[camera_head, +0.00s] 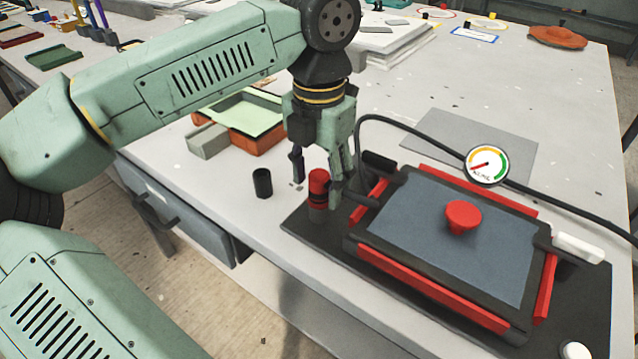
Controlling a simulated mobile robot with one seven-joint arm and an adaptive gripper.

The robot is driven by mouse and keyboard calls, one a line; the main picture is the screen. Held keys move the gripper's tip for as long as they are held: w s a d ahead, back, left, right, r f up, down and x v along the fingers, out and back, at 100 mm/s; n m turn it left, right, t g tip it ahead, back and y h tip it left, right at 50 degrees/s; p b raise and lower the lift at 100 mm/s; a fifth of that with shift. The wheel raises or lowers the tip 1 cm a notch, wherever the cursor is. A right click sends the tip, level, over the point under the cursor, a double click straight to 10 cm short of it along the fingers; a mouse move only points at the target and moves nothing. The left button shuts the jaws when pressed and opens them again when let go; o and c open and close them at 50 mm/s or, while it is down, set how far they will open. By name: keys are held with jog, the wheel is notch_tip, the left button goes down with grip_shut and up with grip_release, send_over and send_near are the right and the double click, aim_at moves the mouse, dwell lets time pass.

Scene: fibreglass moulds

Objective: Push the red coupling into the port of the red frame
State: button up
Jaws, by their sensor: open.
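The red frame (430,291) surrounds a grey panel (420,220) with a red knob (463,215). A dark stub (363,200) on the frame's left side, near the right finger, may be the port.
A black cup (262,183) stands left of the coupling. An orange mould with a green inset (247,113) and a grey-green block (207,141) lie behind. A black hose (410,129) arches past a dial gauge (487,165). A white handle (577,248) is at right.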

notch_tip(320, 180, up, 10)
jog(key=shift+r, duration=0.15)
dwell(0.3)
